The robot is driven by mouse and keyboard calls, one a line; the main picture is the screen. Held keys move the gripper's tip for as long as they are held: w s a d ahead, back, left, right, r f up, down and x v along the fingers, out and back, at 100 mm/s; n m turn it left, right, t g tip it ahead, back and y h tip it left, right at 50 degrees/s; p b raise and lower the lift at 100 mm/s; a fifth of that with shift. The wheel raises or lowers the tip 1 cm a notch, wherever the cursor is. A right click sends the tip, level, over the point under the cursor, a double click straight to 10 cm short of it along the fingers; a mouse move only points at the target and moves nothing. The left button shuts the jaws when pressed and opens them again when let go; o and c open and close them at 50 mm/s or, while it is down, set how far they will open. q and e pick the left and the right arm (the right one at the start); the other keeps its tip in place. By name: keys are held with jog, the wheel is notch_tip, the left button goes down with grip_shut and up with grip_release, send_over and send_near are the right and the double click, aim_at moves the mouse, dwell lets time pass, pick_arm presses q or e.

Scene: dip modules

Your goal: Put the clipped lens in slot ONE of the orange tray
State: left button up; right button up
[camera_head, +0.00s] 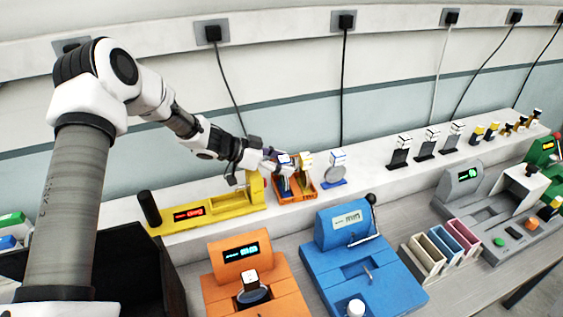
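The orange tray (310,195) sits on the white shelf at the back, in the middle of the head view. My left gripper (283,168) reaches over its left part from the left. A piece with a blue and white top (284,158) is at the fingertips; whether the fingers are shut on it is too small to tell. A round grey lens with a white and blue clip (336,172) stands on a blue base right of the tray. Slot labels are not readable. My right gripper is not in view.
A yellow device (215,210) stands close left of the tray, under my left arm. An orange machine (235,262) holding a white-topped piece and a blue machine (345,235) stand in front. Several clipped pieces line the shelf farther right.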

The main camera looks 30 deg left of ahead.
pick_arm(q)
jog(key=shift+s, duration=0.1)
jog(key=shift+s+a+r, duration=0.2)
jog(key=shift+a+r, duration=0.1)
jog(key=shift+a, duration=0.1)
jog(key=p+v, duration=0.2)
jog(key=v, duration=0.8)
jog(key=shift+s+d+r, duration=0.1)
jog(key=shift+d+r, duration=0.05)
jog(key=shift+r, duration=0.05)
jog(key=shift+s+a+p, duration=0.3)
jog(key=shift+a+p, duration=0.05)
jog(key=shift+w+f, duration=0.1)
